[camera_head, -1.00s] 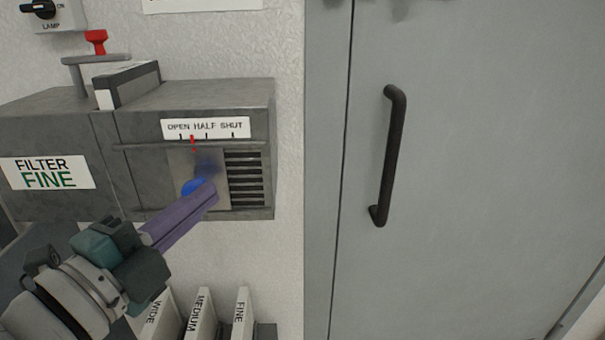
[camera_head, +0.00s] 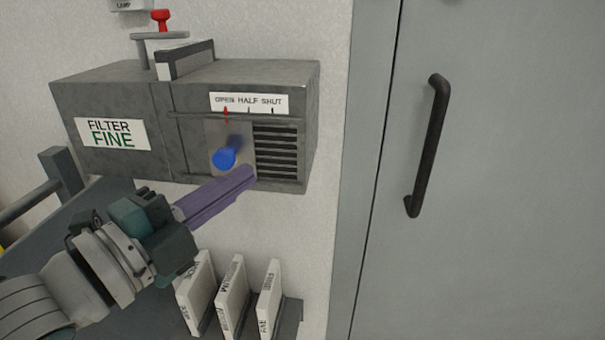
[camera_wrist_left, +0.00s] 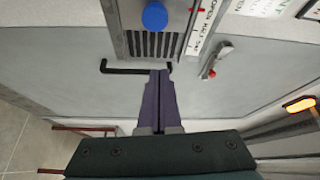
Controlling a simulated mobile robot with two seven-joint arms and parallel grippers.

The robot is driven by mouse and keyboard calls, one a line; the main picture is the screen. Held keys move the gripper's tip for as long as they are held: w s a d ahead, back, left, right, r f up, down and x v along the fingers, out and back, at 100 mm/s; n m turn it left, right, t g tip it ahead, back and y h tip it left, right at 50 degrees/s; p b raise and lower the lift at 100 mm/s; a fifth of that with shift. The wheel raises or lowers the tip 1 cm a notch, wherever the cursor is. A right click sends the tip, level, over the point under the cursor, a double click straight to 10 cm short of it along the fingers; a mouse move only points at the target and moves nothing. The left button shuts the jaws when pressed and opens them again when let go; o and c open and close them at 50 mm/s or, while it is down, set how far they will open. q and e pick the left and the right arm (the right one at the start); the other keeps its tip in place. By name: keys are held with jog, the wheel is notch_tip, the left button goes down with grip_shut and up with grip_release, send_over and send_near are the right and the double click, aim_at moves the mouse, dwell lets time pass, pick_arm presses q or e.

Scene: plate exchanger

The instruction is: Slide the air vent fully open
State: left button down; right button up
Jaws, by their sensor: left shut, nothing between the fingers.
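The air vent is on the grey filter box. Its sliding plate (camera_head: 217,137) carries a blue knob (camera_head: 224,159), and the plate is at the left, with the slats (camera_head: 277,152) bare to its right. The red pointer (camera_head: 226,114) stands at the OPEN mark of the label (camera_head: 249,102). My left gripper (camera_head: 250,174) is shut and empty, its purple fingers below and right of the knob, apart from it. In the left wrist view the knob (camera_wrist_left: 154,16) sits beyond the shut fingertips (camera_wrist_left: 159,73). My right gripper is not in view.
A grey door with a black handle (camera_head: 427,147) is at the right. Several filter cards (camera_head: 231,296) stand in a rack below the box. A lamp switch (camera_head: 128,5) shows at the top edge.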

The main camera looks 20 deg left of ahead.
pick_arm(q)
jog(key=v, duration=0.6)
jog(key=shift+s+a+b, duration=0.3)
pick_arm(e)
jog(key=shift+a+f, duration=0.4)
pick_arm(q)
jog(key=s+d+f+n+g+y+p, duration=0.2)
jog(key=s+f+n+g+y, duration=0.25)
jog(key=n+g, duration=0.65)
jog(key=s+d+r+n+g+p, duration=0.2)
jog(key=s+d+n+g+p, duration=0.15)
jog(key=s+n, duration=0.4)
notch_tip(320, 180, up, 36)
jog(key=s+m+p, duration=0.1)
jog(key=m+p, duration=0.1)
jog(key=p, duration=3.4)
jog(key=shift+s+a+f+h, duration=0.25)
jog(key=shift+a+h, duration=0.1)
jog(key=shift+h, duration=0.1)
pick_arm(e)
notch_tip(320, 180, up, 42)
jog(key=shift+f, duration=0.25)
